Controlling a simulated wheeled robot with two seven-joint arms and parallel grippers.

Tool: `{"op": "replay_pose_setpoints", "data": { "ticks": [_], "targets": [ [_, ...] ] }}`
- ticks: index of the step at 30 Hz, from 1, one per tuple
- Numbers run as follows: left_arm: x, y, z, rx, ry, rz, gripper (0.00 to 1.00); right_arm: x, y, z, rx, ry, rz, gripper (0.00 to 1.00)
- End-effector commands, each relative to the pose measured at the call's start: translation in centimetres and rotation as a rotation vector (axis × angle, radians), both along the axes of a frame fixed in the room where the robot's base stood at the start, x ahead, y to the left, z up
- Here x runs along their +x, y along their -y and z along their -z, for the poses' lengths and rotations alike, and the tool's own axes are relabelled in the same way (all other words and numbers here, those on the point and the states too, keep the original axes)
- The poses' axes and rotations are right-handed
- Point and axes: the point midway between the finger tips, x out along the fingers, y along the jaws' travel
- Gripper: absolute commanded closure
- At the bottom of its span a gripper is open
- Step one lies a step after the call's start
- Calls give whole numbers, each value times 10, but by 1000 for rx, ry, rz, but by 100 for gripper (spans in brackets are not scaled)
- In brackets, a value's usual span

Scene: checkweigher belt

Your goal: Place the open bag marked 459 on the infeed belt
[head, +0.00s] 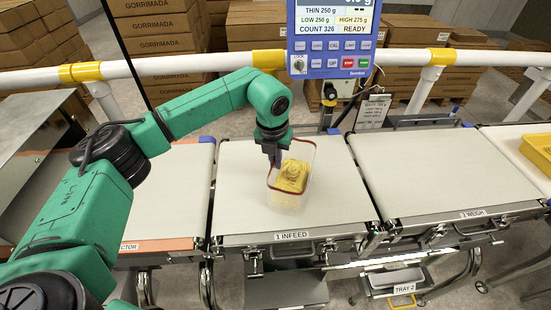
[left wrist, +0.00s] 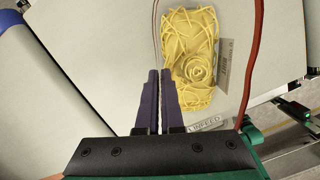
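The open bag (head: 288,200) is clear with a red rim and holds yellow noodles. It is over the belt labelled 1 INFEED (head: 240,170), upright, its base on or very close to the belt surface. My left gripper (head: 273,160) is at the bag's upper left edge. In the left wrist view its two dark fingers (left wrist: 158,100) are nearly together, with the bag's thin wall running down between them. The noodles (left wrist: 192,60) and a small label (left wrist: 224,68) show beside the fingers; the number is not readable. My right gripper is not in view.
The belt labelled 1 WEIGH (head: 420,170) to the right is empty. A belt (head: 170,190) to the left is partly behind my arm. A blue display unit (head: 332,40) and white rail (head: 200,64) stand behind. A yellow tray (head: 538,150) is at far right.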

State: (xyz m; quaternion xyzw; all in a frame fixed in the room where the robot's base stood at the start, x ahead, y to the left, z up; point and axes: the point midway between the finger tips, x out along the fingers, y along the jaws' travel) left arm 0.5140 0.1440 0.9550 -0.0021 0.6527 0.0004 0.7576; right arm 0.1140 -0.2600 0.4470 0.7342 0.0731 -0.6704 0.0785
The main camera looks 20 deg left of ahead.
Motion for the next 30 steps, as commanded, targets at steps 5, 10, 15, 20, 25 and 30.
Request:
{"op": "replay_pose_setpoints", "data": {
  "ticks": [5, 10, 15, 20, 25, 30],
  "targets": [
    [0, 0, 3, 0, 0, 0, 89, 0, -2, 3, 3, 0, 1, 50],
    [0, 0, 2, 0, -1, 0, 66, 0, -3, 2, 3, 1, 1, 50],
    [0, 0, 2, 0, -1, 0, 66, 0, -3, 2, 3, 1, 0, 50],
    [-1, 0, -10, 0, 2, 1, 66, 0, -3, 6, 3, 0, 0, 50],
    [-7, 0, -52, 0, 6, 0, 66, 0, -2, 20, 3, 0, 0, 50],
    [-14, 0, -96, 0, 3, 0, 66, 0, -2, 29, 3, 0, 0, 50]
  ]
}}
